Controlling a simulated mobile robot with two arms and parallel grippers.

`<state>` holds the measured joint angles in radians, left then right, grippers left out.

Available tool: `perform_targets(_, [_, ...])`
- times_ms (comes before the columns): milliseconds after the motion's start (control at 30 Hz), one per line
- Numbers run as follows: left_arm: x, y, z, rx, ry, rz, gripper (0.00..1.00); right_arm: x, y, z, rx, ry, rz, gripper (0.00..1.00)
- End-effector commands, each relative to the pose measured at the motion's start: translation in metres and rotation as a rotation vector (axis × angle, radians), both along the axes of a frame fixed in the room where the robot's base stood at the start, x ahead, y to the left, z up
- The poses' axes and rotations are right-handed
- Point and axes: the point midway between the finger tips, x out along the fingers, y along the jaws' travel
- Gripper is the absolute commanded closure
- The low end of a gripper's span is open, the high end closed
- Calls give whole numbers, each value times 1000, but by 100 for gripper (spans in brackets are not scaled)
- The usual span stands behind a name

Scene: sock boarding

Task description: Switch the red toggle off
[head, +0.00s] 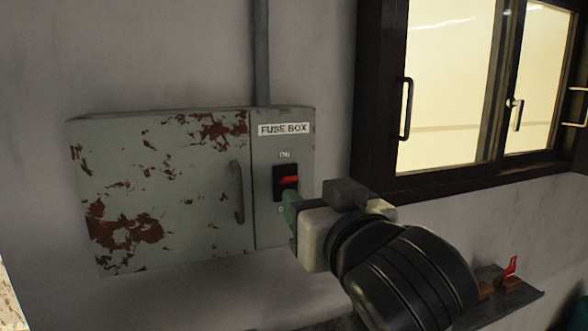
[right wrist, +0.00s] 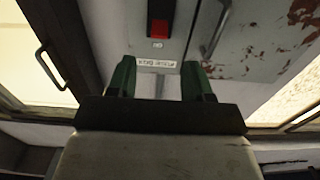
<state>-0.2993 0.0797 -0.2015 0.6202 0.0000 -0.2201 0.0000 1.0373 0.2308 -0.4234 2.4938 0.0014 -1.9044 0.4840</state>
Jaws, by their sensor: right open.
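The red toggle (head: 290,179) sits in a black switch plate (head: 279,189) on the right panel of the grey fuse box (head: 180,245). It also shows in the right wrist view (right wrist: 158,29), at the top centre. A small label (head: 284,154) is above the plate, too small to read surely; another below it is partly hidden. My right gripper (head: 289,207) is just below and in front of the toggle, with green fingertips. In the right wrist view its fingers (right wrist: 159,80) are spread apart with nothing between them. My left gripper is out of view.
The box's door handle (head: 237,192) is left of the toggle. A conduit (head: 261,55) rises above the box. A dark-framed window (head: 378,100) is to the right. A small red lever (head: 511,267) stands on a shelf at lower right.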

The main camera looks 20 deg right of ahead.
Motion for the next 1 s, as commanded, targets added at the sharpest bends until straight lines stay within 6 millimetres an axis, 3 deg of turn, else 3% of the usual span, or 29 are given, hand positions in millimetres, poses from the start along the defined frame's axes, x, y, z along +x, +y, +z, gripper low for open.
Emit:
perform_targets(33, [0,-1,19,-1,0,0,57,6,-1,9,-8,5,-7,49])
perform_targets(300, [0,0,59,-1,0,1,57,25,0,7,-10,5,-2,49])
perform_targets(367, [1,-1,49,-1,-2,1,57,38,1,1,-8,2,-4,49])
perform_targets(600, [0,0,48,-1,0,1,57,70,2,1,-7,-2,0,49])
perform_targets(1000, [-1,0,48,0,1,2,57,77,3,2,-6,-3,1,49])
